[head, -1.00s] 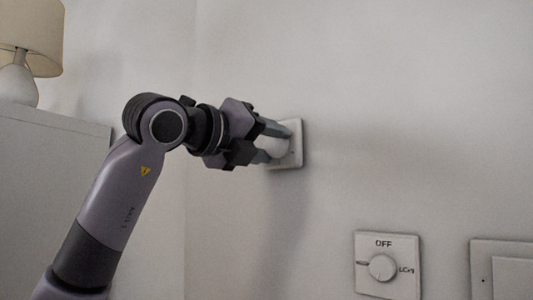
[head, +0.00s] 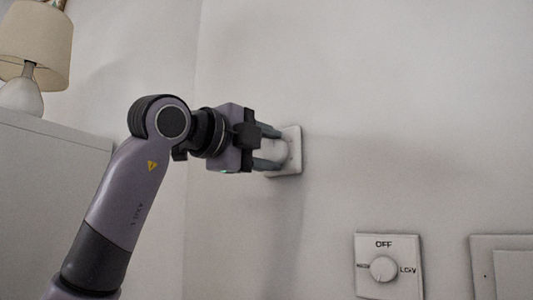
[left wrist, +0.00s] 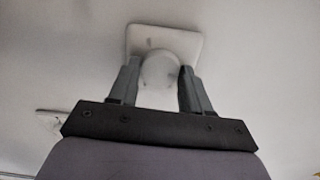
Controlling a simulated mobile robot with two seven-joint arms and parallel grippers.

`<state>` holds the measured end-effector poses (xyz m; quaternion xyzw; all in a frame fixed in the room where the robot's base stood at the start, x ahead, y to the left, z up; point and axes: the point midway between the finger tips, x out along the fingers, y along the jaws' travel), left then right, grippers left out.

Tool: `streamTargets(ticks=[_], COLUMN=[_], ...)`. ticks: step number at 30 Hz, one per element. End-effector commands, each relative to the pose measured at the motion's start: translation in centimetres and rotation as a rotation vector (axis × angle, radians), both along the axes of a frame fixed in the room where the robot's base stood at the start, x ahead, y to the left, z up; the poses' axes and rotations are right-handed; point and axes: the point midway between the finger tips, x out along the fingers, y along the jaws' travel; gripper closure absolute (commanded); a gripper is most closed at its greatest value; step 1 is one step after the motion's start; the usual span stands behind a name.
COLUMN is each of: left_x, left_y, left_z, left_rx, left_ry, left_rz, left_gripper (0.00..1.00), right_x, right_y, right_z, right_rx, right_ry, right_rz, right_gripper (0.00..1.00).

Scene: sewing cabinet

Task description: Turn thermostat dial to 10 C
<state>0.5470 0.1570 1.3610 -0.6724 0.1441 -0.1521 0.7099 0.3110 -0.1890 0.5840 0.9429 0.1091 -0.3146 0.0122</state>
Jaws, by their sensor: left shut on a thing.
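The thermostat is a white square plate (head: 295,150) on the wall with a round white dial (head: 273,150) standing out from it. In the left wrist view the dial (left wrist: 158,70) sits between the two grey fingers, and the plate (left wrist: 190,45) shows behind it, turned a little in the picture. My left gripper (head: 268,148) reaches in from the left and is shut on the dial, one finger on each side. Marks on the plate are too small to read, and the fingers partly hide it. My right gripper is not in view.
A second wall control (head: 390,265) with a round knob, marked OFF and LOW, is at the lower right. Beside it is a plain wall plate (head: 510,270). A lamp (head: 35,50) stands on a white cabinet (head: 50,150) at the left. The wall between is bare.

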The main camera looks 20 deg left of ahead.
Motion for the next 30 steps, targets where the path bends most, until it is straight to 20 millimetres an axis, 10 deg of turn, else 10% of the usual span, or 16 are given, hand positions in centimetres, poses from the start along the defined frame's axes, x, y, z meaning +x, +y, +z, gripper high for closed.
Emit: streamTargets(ticks=[21,22,23,30], left_x=[0.02,0.02,0.02,0.01], left_y=[0.09,0.09,0.09,0.06], left_z=[0.07,0.08,0.07,0.04], left_rx=[-0.067,-0.067,-0.067,-0.064], left_ry=[0.028,0.028,0.028,0.028], left_rz=[0.002,0.002,0.002,0.001], left_gripper=[0.82,0.42,0.32,0.26], right_x=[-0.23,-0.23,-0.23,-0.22], right_y=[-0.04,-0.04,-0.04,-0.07], right_z=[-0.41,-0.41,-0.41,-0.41], right_rx=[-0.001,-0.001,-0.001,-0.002], right_ry=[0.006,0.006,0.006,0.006], right_rz=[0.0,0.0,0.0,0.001], right_gripper=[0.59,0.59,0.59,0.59])
